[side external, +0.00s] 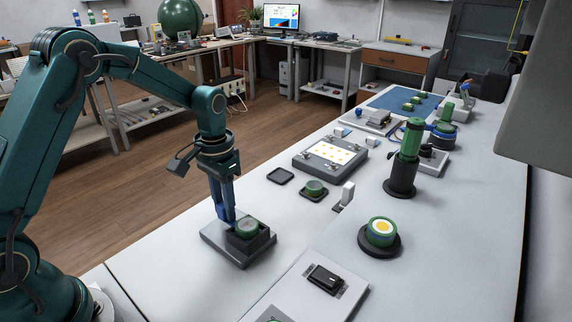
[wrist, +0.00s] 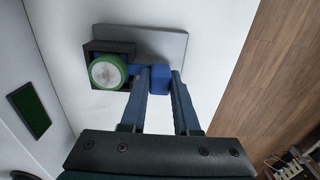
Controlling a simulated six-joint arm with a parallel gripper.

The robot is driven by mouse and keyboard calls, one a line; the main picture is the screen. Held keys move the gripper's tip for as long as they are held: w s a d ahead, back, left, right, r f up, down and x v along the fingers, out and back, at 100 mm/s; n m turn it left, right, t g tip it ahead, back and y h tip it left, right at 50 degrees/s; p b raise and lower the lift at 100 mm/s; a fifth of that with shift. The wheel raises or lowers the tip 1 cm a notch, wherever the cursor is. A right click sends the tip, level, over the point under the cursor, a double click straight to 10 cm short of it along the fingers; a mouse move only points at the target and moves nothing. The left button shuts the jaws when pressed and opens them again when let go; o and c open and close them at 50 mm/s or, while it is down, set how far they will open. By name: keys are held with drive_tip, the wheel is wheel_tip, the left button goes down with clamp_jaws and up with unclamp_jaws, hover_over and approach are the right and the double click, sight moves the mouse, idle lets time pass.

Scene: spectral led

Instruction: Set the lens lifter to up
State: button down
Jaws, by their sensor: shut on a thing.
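The lens lifter stands on a grey base plate (side external: 226,250) below my gripper (side external: 229,214) in the side view. It has a black box-like holder (side external: 262,243) with a green-rimmed round lens (side external: 246,226) in it. In the wrist view the green-rimmed lens (wrist: 108,72) sits at the black holder (wrist: 98,47), with a blue part (wrist: 155,74) beside it. My gripper (wrist: 161,72) is shut on this blue part of the lens lifter, pointing down. The fingers hide part of the blue piece, and its exact height is hard to tell.
A black switch-like unit (side external: 325,279) lies on a pale plate nearer the camera. A green-and-yellow round piece (side external: 381,231) stands on a dark base to the right. A small green piece (side external: 314,188) and a lit panel (side external: 331,152) lie behind. Bare bench surrounds the lifter.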

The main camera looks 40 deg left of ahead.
drive_tip(key=shift+r, duration=0.55)
drive_tip(key=c, duration=0.6)
unclamp_jaws()
drive_tip(key=shift+c, duration=0.2)
drive_tip(key=shift+r, duration=2.55)
